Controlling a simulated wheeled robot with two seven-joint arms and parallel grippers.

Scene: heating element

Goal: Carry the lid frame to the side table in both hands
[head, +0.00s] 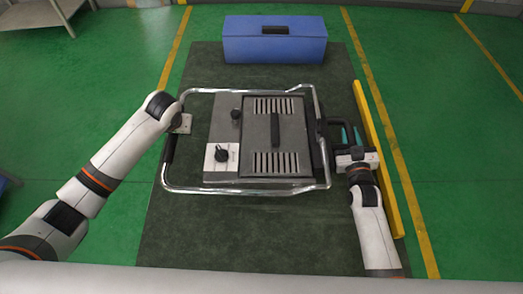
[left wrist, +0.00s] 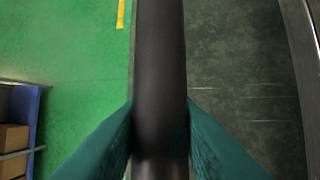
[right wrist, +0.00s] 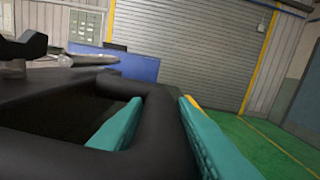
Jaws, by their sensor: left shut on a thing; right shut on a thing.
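The lid frame (head: 330,185) is a chrome tube frame around a grey unit with a ribbed lid (head: 255,140), two knobs and a black lid handle. It appears level in the middle of the head view. My left gripper (head: 180,124) is shut on the black grip at the frame's left side; the grip (left wrist: 160,70) runs between its teal fingers in the left wrist view. My right gripper (head: 347,138) is at the right side, its teal fingers on either side of a black handle loop (right wrist: 165,125). The frame's underside is hidden, so its height above the mat cannot be told.
A blue toolbox (head: 275,45) stands on the dark mat (head: 240,240) behind the unit. A yellow bar (head: 378,150) lies along the right side. A table (head: 40,14) is at the far left corner.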

